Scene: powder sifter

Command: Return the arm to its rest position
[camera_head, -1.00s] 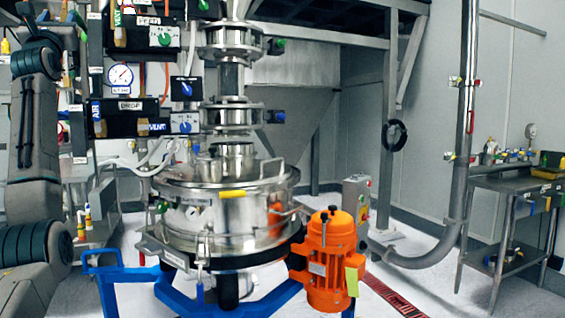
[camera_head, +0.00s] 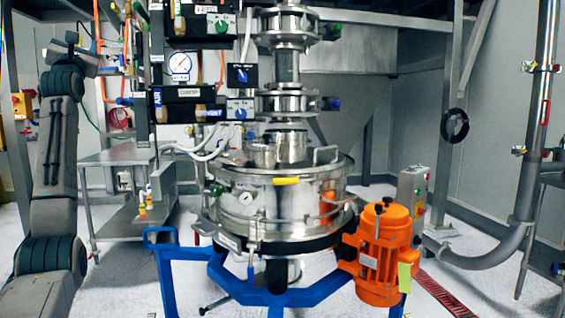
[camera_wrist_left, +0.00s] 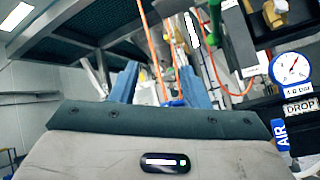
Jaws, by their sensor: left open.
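My left arm (camera_head: 56,155) rises upright along the left edge of the head view, bent at the top. My left gripper (camera_head: 72,42) is small and partly hidden behind the upper link there. In the left wrist view its two blue-grey fingers (camera_wrist_left: 160,85) stand apart with nothing held between them. The steel powder sifter (camera_head: 280,205) stands on a blue frame (camera_head: 225,280), right of the arm and apart from it in the picture. My right gripper is not in view.
A control panel with a gauge (camera_head: 180,66) stands left of the sifter. An orange motor (camera_head: 383,250) is mounted at its right. A steel table (camera_head: 125,153) is behind the arm. A thick pipe (camera_head: 530,150) runs down the right side. White floor is open at front left.

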